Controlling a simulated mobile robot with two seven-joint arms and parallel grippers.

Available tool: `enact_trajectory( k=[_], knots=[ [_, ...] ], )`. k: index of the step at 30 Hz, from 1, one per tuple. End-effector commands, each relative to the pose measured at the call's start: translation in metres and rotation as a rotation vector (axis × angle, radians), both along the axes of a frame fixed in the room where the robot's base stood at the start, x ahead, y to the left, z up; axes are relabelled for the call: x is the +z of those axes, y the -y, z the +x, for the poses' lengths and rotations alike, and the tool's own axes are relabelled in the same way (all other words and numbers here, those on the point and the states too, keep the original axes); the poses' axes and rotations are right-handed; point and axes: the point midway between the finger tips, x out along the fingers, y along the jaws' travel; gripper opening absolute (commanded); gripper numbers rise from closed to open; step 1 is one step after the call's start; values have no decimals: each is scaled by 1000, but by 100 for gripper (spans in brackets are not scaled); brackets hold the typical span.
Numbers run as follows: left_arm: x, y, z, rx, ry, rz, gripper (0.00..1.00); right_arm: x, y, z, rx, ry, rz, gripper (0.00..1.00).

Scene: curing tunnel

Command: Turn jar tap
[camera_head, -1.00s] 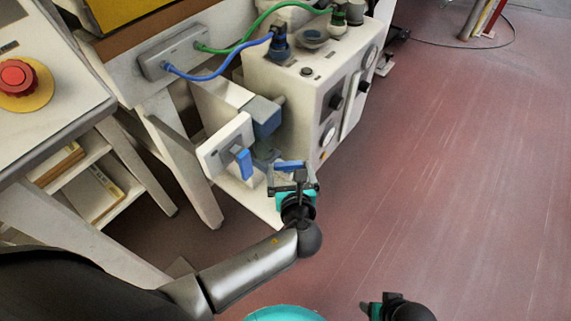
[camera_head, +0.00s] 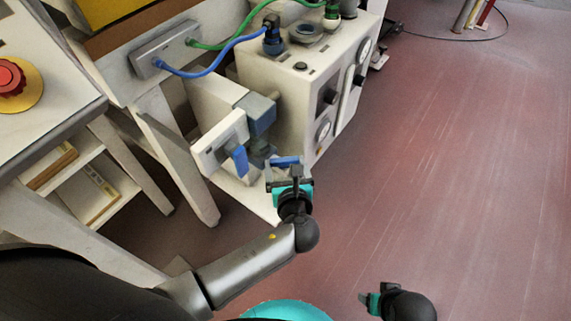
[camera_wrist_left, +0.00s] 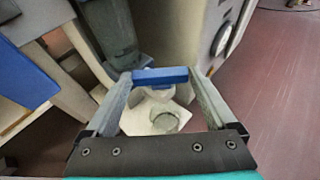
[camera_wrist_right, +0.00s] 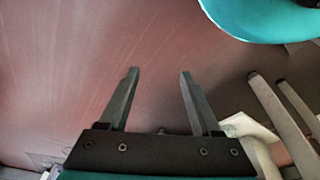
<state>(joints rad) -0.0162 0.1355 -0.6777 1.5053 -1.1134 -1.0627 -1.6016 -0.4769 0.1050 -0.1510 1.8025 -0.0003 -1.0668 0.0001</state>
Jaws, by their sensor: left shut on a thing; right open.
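A blue tap handle (camera_head: 285,161) sits low beside the white machine, below a grey-blue block (camera_head: 262,113). My left gripper (camera_head: 284,172) is shut on this blue handle. In the left wrist view the handle (camera_wrist_left: 160,75) lies crosswise between the two fingertips, and a pale round part with a grey disc shows below it. I cannot tell how far the tap is turned. My right gripper (camera_wrist_right: 158,72) is open and empty over the floor, well away from the tap; in the head view it is at the bottom right (camera_head: 368,300).
A white panel with a second blue lever (camera_head: 239,160) stands close left of the tap. The white machine (camera_head: 295,85) is behind, with blue and green hoses on top. A table with a red button (camera_head: 10,78) is at the left.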

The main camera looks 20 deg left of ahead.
Motion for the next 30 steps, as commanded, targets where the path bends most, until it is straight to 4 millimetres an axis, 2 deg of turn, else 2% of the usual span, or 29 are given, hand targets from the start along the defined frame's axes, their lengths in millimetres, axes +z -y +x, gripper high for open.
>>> enact_trajectory(
  k=[5,13,18,29,30],
  knots=[
    [0,1,1,19,1,-2,34,1,0,0,0,1,0,65],
    [0,4,4,189,0,-2,34,-9,2,-8,0,-21,-4,65],
    [0,5,5,263,1,-1,34,-10,2,-6,0,-17,-3,65],
    [0,4,4,275,2,0,34,-6,1,0,1,-3,-2,65],
    [0,4,4,275,2,0,94,-6,1,0,1,-3,-2,65]
  ],
)
